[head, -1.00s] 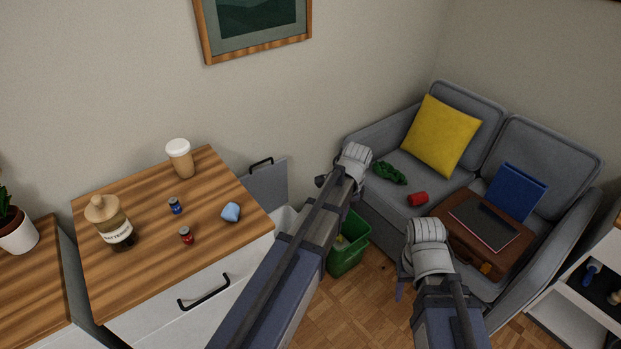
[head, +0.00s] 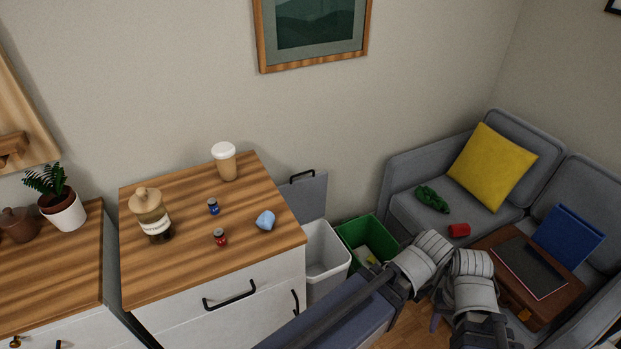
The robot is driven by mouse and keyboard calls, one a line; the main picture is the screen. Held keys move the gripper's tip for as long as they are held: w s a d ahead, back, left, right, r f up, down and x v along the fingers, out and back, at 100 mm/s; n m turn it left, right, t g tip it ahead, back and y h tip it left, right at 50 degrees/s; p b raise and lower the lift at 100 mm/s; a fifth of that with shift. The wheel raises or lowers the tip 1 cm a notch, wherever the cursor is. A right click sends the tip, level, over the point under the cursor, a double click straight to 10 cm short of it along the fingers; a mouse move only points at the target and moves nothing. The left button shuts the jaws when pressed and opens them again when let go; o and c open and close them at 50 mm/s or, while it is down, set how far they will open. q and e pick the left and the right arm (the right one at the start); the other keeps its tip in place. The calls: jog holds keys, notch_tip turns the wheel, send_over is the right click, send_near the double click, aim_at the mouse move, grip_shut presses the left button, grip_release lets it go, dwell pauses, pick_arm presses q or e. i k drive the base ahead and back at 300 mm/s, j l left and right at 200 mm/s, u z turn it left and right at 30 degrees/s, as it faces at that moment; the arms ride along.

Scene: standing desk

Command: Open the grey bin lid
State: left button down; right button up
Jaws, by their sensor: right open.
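The grey bin (head: 325,262) stands on the floor just right of the white drawer cabinet. Its grey lid (head: 306,199) is raised upright near the wall, with a black handle (head: 302,175) at its top edge. The bin's mouth is uncovered, and its pale inside looks empty. My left gripper (head: 427,252) is to the right of the bin, apart from the lid; whether its jaws are open is unclear. My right gripper (head: 473,268) is open beside it, in front of the sofa, and touches no part of the bin.
A green bin (head: 362,232) with some litter stands right of the grey bin. The wooden cabinet top (head: 180,270) holds a cup (head: 224,160), a jar (head: 150,213), batteries and a blue lump (head: 265,220). A grey sofa (head: 400,172) with a brown case (head: 545,300) fills the right.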

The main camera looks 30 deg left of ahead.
aim_at(305, 197)
jog(key=i+l, duration=0.8)
jog(key=i+l+u, duration=0.4)
jog(key=j+u, duration=0.1)
jog(key=u, duration=0.95)
